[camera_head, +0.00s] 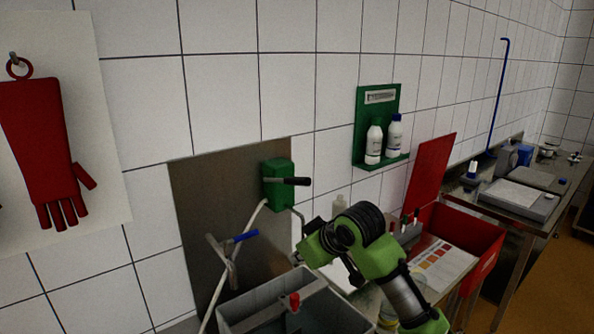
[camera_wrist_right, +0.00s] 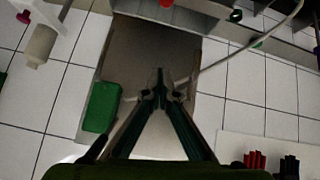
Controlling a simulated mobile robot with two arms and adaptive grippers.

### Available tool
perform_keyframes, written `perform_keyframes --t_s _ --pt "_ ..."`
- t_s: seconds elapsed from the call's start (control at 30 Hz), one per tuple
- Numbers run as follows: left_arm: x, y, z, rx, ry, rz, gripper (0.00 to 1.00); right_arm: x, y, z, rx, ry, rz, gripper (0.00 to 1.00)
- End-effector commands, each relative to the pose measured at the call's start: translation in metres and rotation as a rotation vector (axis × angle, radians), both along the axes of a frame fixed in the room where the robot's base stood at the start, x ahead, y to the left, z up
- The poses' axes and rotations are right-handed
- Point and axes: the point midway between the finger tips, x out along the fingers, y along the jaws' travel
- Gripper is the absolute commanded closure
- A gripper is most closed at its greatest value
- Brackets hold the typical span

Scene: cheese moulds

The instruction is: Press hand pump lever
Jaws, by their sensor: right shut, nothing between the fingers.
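The hand pump is a green box (camera_head: 278,185) mounted on a steel panel on the tiled wall. Its black lever (camera_head: 291,181) sticks out to the right, roughly level. In the right wrist view the green box (camera_wrist_right: 101,107) lies left of my fingers, with the dark lever (camera_wrist_right: 93,149) below it, partly out of sight. My right gripper (camera_head: 306,250) is below and slightly right of the pump in the head view, its fingertips hard to make out there. In the wrist view the right gripper's fingers (camera_wrist_right: 160,88) meet, shut and empty, apart from the lever. My left gripper is not in view.
A tap with a blue handle (camera_head: 245,236) stands left of my right gripper. A grey basin (camera_head: 262,308) lies below. A green shelf (camera_head: 383,158) with white bottles hangs on the wall. A red crate (camera_head: 470,232) stands to the right. A pale hose runs down from the pump.

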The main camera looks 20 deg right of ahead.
Motion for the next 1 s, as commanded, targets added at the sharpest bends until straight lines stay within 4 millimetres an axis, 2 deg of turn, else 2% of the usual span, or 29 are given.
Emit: perform_keyframes --t_s 0.03,0.2,0.3,0.4,0.5,0.6,0.7,1.0 --pt "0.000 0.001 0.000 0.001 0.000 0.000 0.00 0.014 -0.006 0.029 0.000 -0.031 -0.001 1.00" --pt "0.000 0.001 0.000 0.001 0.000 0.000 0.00 0.042 -0.022 0.115 0.011 -0.108 0.002 1.00" --pt "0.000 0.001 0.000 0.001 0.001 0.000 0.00 0.051 -0.032 0.162 0.022 -0.148 0.002 1.00" --pt "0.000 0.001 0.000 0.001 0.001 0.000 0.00 0.056 -0.040 0.201 0.034 -0.181 0.001 1.00" --pt "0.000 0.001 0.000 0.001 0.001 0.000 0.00 0.057 -0.046 0.229 0.044 -0.205 0.000 1.00" --pt "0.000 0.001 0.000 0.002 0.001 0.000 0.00 0.057 -0.049 0.246 0.051 -0.218 0.000 1.00" --pt "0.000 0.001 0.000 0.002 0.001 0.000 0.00 0.057 -0.051 0.252 0.053 -0.224 0.001 1.00" --pt "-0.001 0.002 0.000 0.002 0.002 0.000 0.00 0.057 -0.051 0.253 0.053 -0.224 0.001 1.00"
